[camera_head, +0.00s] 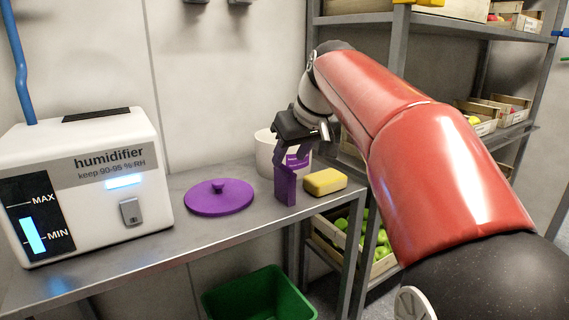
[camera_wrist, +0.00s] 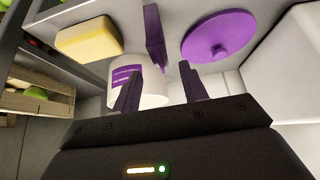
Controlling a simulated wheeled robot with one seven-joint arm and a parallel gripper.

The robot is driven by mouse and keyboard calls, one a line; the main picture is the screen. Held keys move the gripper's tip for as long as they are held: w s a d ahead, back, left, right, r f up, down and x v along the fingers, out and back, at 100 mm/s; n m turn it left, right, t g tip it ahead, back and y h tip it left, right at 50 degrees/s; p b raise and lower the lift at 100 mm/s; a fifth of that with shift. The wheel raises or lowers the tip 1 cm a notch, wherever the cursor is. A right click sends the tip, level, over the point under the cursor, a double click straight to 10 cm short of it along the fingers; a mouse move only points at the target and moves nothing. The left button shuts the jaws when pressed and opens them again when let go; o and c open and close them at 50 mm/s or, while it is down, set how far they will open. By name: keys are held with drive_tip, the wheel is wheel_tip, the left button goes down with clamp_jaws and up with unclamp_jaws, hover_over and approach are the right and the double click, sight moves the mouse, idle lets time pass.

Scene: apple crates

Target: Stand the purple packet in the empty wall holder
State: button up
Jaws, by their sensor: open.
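The purple packet (camera_head: 285,187) stands upright on the metal shelf, between the purple lid and the yellow sponge. It also shows in the wrist view (camera_wrist: 153,28), with one end appearing between my fingertips. My gripper (camera_head: 286,160) is open at the packet's upper end. In the wrist view its two dark fingers (camera_wrist: 160,68) are spread apart. I cannot tell whether they touch the packet. Dark fittings (camera_head: 240,2) on the wall are cut off by the top edge, so I cannot tell whether one is the empty holder.
A white tub (camera_head: 264,152) with a purple label stands behind the packet. The purple lid (camera_head: 219,198) lies left of it, the yellow sponge (camera_head: 325,182) right. The humidifier (camera_head: 85,180) fills the shelf's left. A green bin (camera_head: 260,297) is below; a rack (camera_head: 400,45) holds crates.

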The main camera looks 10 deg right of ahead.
drive_tip(key=a+v, duration=0.1)
drive_tip(key=v, duration=0.4)
drive_tip(key=s+f+m+h, duration=0.2)
drive_tip(key=s+f+m, duration=0.1)
drive_tip(key=s+f, duration=2)
drive_tip(key=shift+a+f+m+g+p, duration=0.3)
drive_tip(key=shift+a+f+p, duration=0.05)
drive_tip(key=shift+a+f, duration=0.1)
drive_tip(key=shift+r, duration=0.1)
